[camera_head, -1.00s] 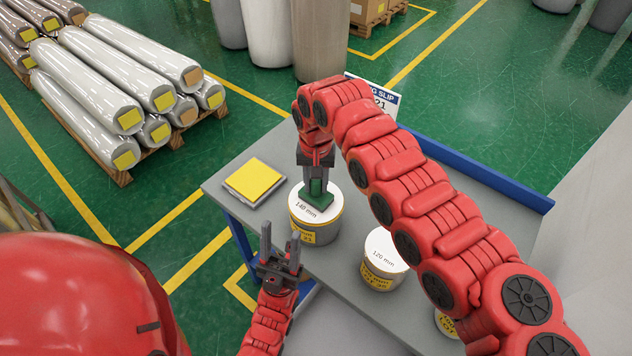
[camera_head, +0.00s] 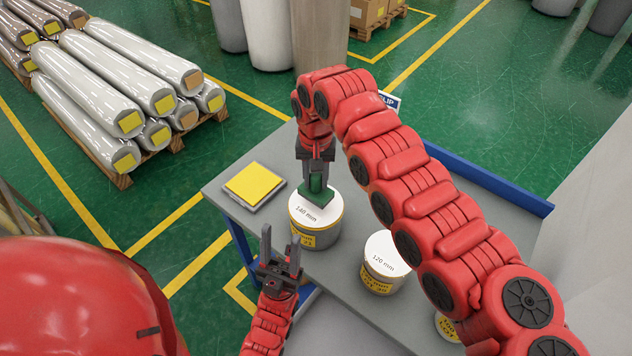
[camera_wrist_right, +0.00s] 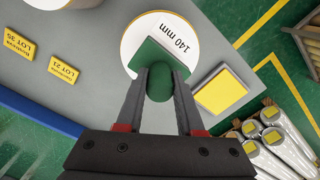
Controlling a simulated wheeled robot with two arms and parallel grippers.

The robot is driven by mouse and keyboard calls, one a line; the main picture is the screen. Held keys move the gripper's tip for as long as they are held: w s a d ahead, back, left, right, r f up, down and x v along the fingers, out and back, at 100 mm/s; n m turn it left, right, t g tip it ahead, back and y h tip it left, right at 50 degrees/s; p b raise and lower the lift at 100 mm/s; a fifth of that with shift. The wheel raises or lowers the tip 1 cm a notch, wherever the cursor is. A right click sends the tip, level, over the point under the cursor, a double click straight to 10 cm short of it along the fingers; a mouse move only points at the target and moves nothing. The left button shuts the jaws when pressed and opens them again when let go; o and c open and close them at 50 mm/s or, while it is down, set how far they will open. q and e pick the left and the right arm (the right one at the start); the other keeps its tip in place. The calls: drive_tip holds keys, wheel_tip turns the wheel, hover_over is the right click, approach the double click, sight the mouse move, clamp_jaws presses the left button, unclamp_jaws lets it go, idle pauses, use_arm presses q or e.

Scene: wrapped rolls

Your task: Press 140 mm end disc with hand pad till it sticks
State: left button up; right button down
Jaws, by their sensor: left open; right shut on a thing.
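The 140 mm end disc (camera_head: 304,213) is white and lies flat on top of a wrapped roll (camera_head: 318,236) on the grey table. My right gripper (camera_head: 317,176) is shut on the handle of the green hand pad (camera_head: 322,199). The pad is over the disc's far part; I cannot tell if it touches or hovers just above. In the right wrist view, the pad (camera_wrist_right: 149,53) covers part of the disc (camera_wrist_right: 184,26), and the jaws (camera_wrist_right: 160,90) flank its handle. My left gripper (camera_head: 281,248) is open and empty in front of the roll.
A yellow-topped slab (camera_head: 254,182) lies left of the roll. A 120 mm roll (camera_head: 383,268) stands to the right, and another roll (camera_head: 446,328) is partly behind my right arm. A blue rail (camera_head: 490,185) edges the table's back. Stacked wrapped rolls (camera_head: 110,85) lie on a floor pallet.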

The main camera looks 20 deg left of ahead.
drive_tip(key=shift+r, duration=1.85)
